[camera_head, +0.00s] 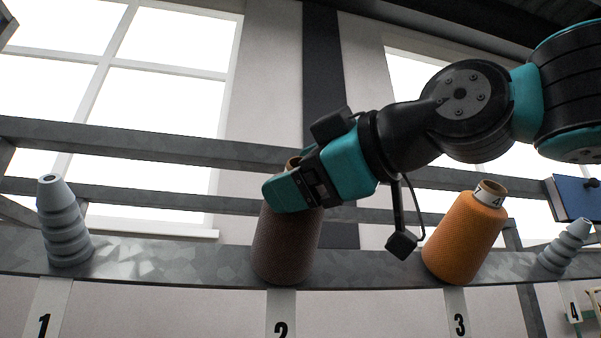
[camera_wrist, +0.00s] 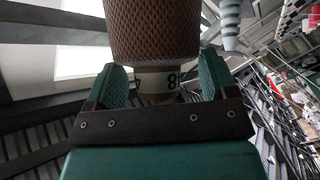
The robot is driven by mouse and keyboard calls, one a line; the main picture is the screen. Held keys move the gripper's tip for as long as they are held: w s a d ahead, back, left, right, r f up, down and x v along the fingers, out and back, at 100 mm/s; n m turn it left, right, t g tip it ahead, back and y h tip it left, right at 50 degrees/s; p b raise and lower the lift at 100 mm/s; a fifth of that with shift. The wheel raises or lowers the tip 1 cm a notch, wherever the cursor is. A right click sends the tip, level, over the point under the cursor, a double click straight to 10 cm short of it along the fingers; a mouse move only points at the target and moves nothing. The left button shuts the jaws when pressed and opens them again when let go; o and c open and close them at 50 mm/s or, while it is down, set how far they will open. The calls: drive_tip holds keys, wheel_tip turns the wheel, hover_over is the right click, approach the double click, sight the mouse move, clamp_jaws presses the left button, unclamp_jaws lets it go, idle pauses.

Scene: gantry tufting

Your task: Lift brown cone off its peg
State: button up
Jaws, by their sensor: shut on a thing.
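The brown cone (camera_head: 286,245) stands at position 2 on the grey metal beam in the head view, its lower end at beam level. I cannot tell whether its base touches the beam, and its peg is hidden inside it. My gripper (camera_head: 291,190) is at the cone's top end, shut on its narrow neck. In the wrist view the brown cone (camera_wrist: 152,30) fills the top middle, and its pale neck with a printed 8 sits between the two green fingers of my gripper (camera_wrist: 160,82).
An orange cone (camera_head: 465,238) stands at position 3, right of my gripper. Bare grey pegs stand at position 1 (camera_head: 62,222) and position 4 (camera_head: 566,246). The beam (camera_head: 160,262) runs across the view, with rails and windows behind. A blue panel (camera_head: 577,197) is at the right.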

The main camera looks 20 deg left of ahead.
drive_tip(key=shift+s+d+r, duration=0.1)
drive_tip(key=shift+s+r, duration=0.05)
drive_tip(key=shift+s+d+r, duration=0.15)
drive_tip(key=shift+s+r, duration=0.05)
drive_tip(key=shift+r, duration=0.05)
drive_tip(key=shift+s+r, duration=0.1)
idle(0.4)
drive_tip(key=shift+s+d+r, duration=0.15)
drive_tip(key=s+d+r+p, duration=0.1)
drive_tip(key=s+d+r, duration=0.4)
drive_tip(key=s+r, duration=0.2)
drive_tip(key=shift+s+d+r, duration=0.15)
drive_tip(key=shift+s+d, duration=0.1)
drive_tip(key=shift+s, duration=0.75)
idle(0.4)
